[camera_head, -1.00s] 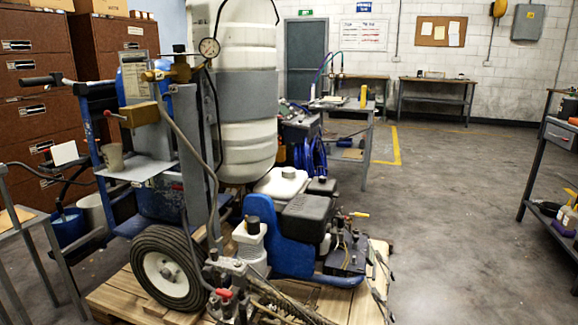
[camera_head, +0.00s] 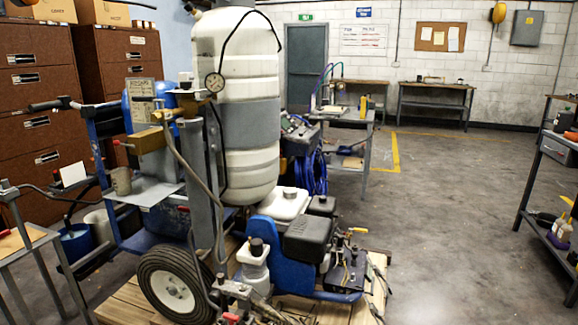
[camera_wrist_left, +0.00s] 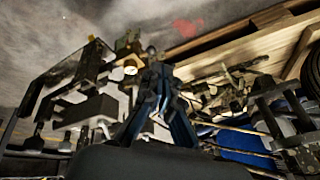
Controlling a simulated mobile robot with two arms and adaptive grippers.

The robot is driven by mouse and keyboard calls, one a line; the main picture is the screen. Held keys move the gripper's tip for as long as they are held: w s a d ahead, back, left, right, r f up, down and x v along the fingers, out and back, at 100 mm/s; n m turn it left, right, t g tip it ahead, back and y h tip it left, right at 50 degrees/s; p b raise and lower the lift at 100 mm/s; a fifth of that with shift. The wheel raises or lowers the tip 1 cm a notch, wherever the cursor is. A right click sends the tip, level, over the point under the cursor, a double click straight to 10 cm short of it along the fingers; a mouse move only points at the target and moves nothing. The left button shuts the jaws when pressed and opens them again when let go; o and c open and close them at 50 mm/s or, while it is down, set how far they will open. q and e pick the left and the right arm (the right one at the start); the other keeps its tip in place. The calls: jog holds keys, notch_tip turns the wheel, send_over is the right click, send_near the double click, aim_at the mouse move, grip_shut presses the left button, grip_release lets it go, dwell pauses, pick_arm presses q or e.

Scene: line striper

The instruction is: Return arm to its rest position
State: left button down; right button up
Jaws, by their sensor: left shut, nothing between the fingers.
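The line striper stands on a wooden pallet (camera_head: 125,304) in the head view. It has a blue frame (camera_head: 282,252), a tall white tank (camera_head: 247,60), a pressure gauge (camera_head: 214,82) and a black-tyred wheel (camera_head: 172,287). Neither of my arms shows in the head view. My left gripper (camera_wrist_left: 160,84) is at the middle of the left wrist view, with its fingers together and nothing seen between them. Machine parts and pallet boards show beyond it, dark and blurred. I cannot tell its distance from them. My right gripper is in neither view.
Brown drawer cabinets (camera_head: 33,110) stand behind the striper at left. A grey stand (camera_head: 28,236) is at the lower left. A dark workbench (camera_head: 530,190) is at the right edge. Open concrete floor (camera_head: 450,200) lies between the striper and that bench.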

pick_arm(q)
jog(key=s+a+f+n+g+y+p, duration=0.1)
jog(key=s+a+f+n+p, duration=0.2)
jog(key=s+a+f, duration=0.35)
jog(key=s+a+f+n+p, duration=0.2)
jog(key=s+a+f+n, duration=0.1)
jog(key=s, duration=0.6)
jog(key=s+a+f+n+g+p, duration=0.1)
jog(key=s+a+n+p, duration=0.1)
jog(key=s, duration=0.8)
jog(key=s+a+f+n+y+p, duration=0.1)
jog(key=s+a, duration=0.3)
jog(key=s, duration=0.6)
jog(key=shift+s+a+f+n+g+p, duration=0.3)
jog(key=shift+a+n+g+p, duration=0.15)
jog(key=shift+p, duration=0.25)
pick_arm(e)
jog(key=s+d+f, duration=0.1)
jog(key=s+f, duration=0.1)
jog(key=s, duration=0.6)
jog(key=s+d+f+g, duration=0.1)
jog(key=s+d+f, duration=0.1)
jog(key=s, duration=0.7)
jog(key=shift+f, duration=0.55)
